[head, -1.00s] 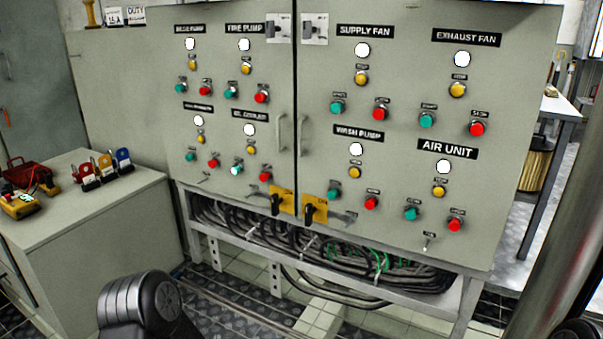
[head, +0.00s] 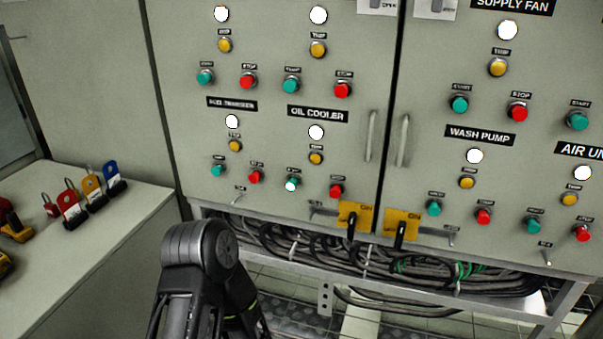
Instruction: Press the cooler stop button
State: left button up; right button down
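The OIL COOLER label (head: 318,114) is on the left door of the grey control cabinet, in the middle of the head view. Below it are a white round lamp (head: 316,132) and a yellow trip button (head: 316,158). At the bottom of this group are a green start button (head: 292,184), with a bright pale centre, and the red cooler stop button (head: 337,191) to its right. Nothing covers the stop button. A black link of my arm shows at the lower left, in front of the cabinet and apart from the button. Neither gripper's fingers show.
A yellow switch plate with a black handle (head: 355,217) sits just below and right of the stop button. Door handles (head: 371,136) stand out near the door seam. Cables (head: 300,245) run under the cabinet. A grey bench (head: 120,225) with padlocks is at left.

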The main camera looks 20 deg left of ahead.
aim_at(334, 192)
jog(key=i+j, duration=0.1)
jog(key=j, duration=1.1)
jog(key=i+j, duration=0.15)
jog(key=j, duration=0.45)
